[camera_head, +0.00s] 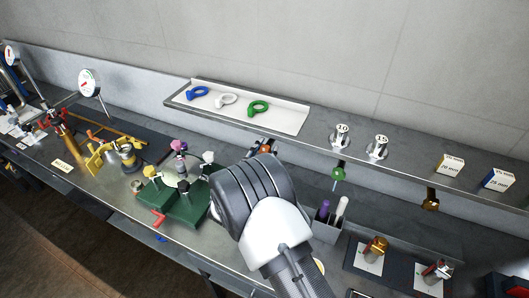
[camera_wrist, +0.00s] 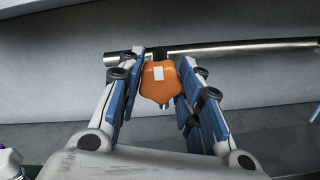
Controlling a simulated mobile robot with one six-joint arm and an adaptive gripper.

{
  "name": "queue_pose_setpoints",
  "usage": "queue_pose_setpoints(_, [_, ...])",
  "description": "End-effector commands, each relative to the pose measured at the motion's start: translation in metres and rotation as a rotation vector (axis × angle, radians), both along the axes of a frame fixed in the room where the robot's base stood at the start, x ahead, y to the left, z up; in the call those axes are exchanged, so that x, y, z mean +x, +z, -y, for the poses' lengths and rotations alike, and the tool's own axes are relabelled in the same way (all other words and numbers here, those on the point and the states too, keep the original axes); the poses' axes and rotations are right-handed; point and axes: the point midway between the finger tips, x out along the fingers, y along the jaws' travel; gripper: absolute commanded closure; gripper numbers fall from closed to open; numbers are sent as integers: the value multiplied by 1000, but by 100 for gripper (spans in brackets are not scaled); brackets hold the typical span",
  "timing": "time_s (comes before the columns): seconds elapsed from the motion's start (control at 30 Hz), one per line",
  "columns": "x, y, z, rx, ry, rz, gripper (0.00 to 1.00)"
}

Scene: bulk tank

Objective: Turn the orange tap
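The orange tap (camera_wrist: 160,82) hangs under a metal pipe in the wrist view, with a small white square on its front. My gripper (camera_wrist: 161,72) is open, with one blue-padded finger on each side of the tap. A gap shows on both sides, but I cannot tell whether a fingertip touches it. In the head view a small part of the orange tap (camera_head: 265,149) shows below the shelf, just above my wrist. My wrist hides the fingers and most of the tap there.
A green tap (camera_head: 338,174) and a brown tap (camera_head: 431,203) hang under the shelf to the right. A grey caddy (camera_head: 327,232) with a purple-handled and a white-handled tool stands close right of my wrist. A green block (camera_head: 186,207) with several knobs stands close left.

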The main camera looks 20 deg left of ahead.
Motion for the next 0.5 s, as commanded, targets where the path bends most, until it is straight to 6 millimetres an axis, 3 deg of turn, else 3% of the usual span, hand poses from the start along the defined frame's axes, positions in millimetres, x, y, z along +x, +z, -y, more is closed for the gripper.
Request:
queue_pose_setpoints(0.23, [0, 0, 0, -1, 0, 0, 48])
queue_pose_setpoints(0.5, [0, 0, 0, -2, 0, 0, 48])
